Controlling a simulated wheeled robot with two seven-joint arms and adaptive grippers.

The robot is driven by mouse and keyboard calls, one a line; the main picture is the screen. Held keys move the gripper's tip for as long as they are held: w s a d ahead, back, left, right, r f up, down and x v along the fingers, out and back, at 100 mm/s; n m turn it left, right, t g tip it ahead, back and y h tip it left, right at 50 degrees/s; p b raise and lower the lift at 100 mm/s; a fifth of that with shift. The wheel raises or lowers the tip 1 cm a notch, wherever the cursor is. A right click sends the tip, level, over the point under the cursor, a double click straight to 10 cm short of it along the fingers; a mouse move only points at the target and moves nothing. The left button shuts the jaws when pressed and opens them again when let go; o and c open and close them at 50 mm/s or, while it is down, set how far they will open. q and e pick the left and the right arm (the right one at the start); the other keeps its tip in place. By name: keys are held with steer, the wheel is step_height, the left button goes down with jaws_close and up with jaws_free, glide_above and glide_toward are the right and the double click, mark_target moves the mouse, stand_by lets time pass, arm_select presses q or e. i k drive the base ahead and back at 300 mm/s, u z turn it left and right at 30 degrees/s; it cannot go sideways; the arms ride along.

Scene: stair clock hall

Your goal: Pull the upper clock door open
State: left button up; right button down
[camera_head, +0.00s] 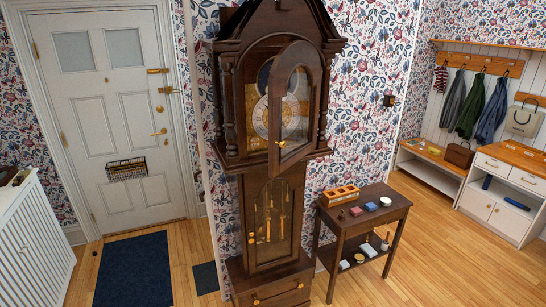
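The tall dark wood clock stands against the papered wall in the middle of the head view. Its upper clock door (312,92), an arched dark frame with glass, stands partly open. It is swung outward, with its free edge on the left and its right side against the hood. A small brass knob (281,143) sits low on the door's free edge. The round clock dial (261,118) shows partly beside the door and partly through its glass. The lower clock door (258,222) looks shut, with brass weights behind its glass. Neither of my grippers is in view.
A dark side table (395,207) with a wooden box (340,195) and small items stands right of the clock. A white front door (120,110) and a dark blue mat (133,270) are at the left. Open wooden floor (430,260) lies at the right.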

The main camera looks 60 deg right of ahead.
mark_target(296, 53)
steer(key=z, duration=0.75)
steer(key=i, duration=1)
steer(key=z, duration=0.8)
